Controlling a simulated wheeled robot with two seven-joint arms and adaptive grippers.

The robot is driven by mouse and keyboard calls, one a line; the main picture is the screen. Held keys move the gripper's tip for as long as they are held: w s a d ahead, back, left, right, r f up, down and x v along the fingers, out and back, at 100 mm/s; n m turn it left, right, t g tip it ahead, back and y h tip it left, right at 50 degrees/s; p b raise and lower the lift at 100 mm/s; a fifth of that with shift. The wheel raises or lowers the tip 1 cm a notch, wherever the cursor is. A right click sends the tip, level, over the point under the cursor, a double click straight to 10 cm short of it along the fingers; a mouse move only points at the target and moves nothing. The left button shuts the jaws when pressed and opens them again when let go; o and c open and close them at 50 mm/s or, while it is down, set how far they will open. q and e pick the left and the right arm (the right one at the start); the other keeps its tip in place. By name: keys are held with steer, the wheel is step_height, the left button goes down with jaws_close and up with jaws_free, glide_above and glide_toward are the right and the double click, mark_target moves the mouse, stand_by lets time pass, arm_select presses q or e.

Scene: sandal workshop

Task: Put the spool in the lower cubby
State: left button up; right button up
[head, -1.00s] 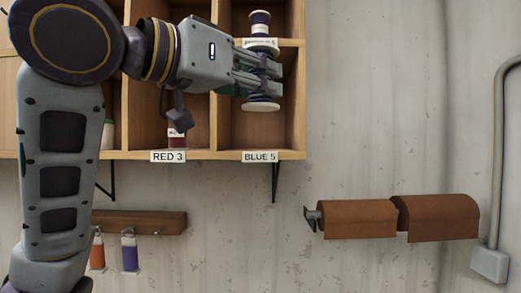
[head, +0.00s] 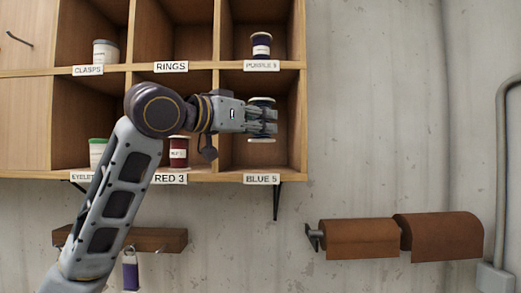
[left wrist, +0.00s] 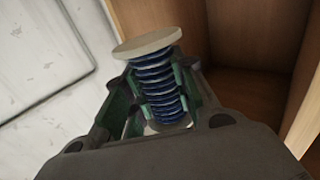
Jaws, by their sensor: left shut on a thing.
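A spool with blue thread and pale end discs shows in the left wrist view (left wrist: 157,75) and in the head view (head: 262,139). My left gripper (head: 262,120) is shut around the middle of the spool and holds it upright. The spool is in front of or inside the lower right cubby (head: 292,125), labelled BLUE 5 (head: 261,179), above its floor. How deep it is cannot be told. In the left wrist view the fingers (left wrist: 155,95) close on the thread from both sides. My right gripper is not in view.
A purple spool (head: 261,45) stands in the cubby above. A red spool (head: 179,152) stands in the RED 3 cubby to the left, behind my arm. Wooden dividers bound the cubbies. Brown rolls (head: 360,239) hang on the wall at lower right.

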arm_select(q)
steer(key=shift+w+f+p, duration=0.3)
steer(key=shift+w+f, duration=0.1)
steer(key=shift+w, duration=0.65)
steer(key=shift+w+f+p, duration=0.35)
steer(key=shift+w+f, duration=0.1)
steer(key=shift+w, duration=0.6)
steer(key=shift+w+f+p, duration=0.3)
steer(key=shift+w+f, duration=0.1)
steer(key=shift+w, duration=0.65)
steer(key=shift+f, duration=0.3)
steer(key=shift+f, duration=0.1)
steer(key=shift+f+p, duration=0.3)
steer(key=shift+f, duration=1.25)
steer(key=shift+w+f+p, duration=0.15)
steer(key=shift+f+p, duration=0.1)
steer(key=shift+p, duration=0.05)
